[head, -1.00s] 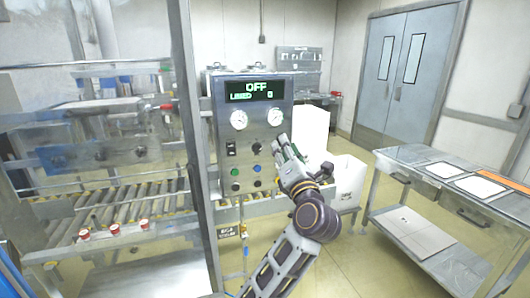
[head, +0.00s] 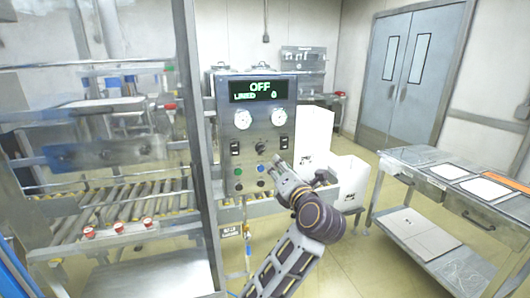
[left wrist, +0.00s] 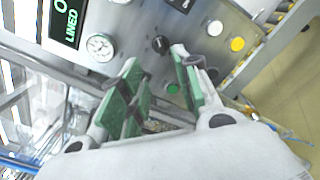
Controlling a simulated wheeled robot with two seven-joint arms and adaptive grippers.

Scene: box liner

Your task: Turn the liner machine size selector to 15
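The liner machine's control panel (head: 257,110) stands in the middle of the head view, its display (head: 258,90) reading OFF and LINED 0. A black knob (head: 260,147), apparently the size selector, sits below the two gauges; its markings are too small to read. It also seems to be the black knob (left wrist: 160,44) in the left wrist view, just beyond the fingertips. My left gripper (head: 282,166) is at the panel's lower right, below and right of the knob. In the left wrist view its green-padded fingers (left wrist: 155,62) are apart with nothing between them. My right gripper is out of view.
Several buttons sit below the knob, including a green one (left wrist: 172,88). A black switch (head: 283,142) is right of the knob. A metal post (head: 195,150) and roller conveyor (head: 120,200) are left. White boxes (head: 313,132) stand behind my arm; a steel table (head: 415,160) is right.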

